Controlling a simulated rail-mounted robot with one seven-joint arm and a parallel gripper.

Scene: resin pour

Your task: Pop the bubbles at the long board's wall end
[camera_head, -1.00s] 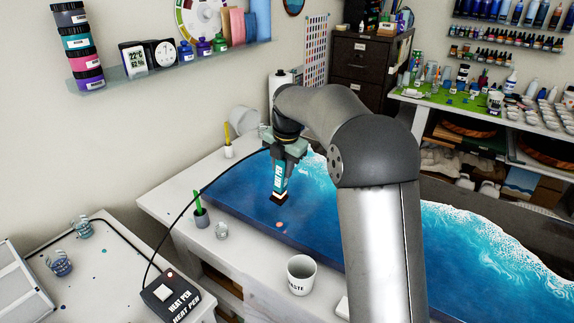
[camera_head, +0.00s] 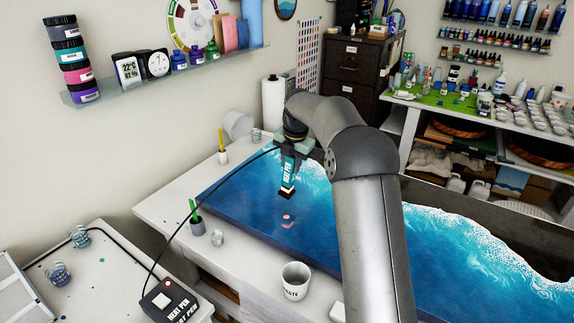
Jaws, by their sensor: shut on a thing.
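The long board (camera_head: 242,205) lies on the white bench, its surface blue resin with white and turquoise wave patterns. My gripper (camera_head: 294,153) is over the board's end near the wall, pointing down, shut on the teal heat pen (camera_head: 288,172). The pen is upright, its dark tip just above the blue resin. A small orange-pink spot (camera_head: 287,217) shows on the resin below and in front of the tip. I cannot tell whether it is a glow or a bubble. Bubbles are too small to make out. My arm hides the board's middle.
A black cable runs from the pen to the heat pen box (camera_head: 168,299) at the lower left. A paper roll (camera_head: 273,104) stands behind.

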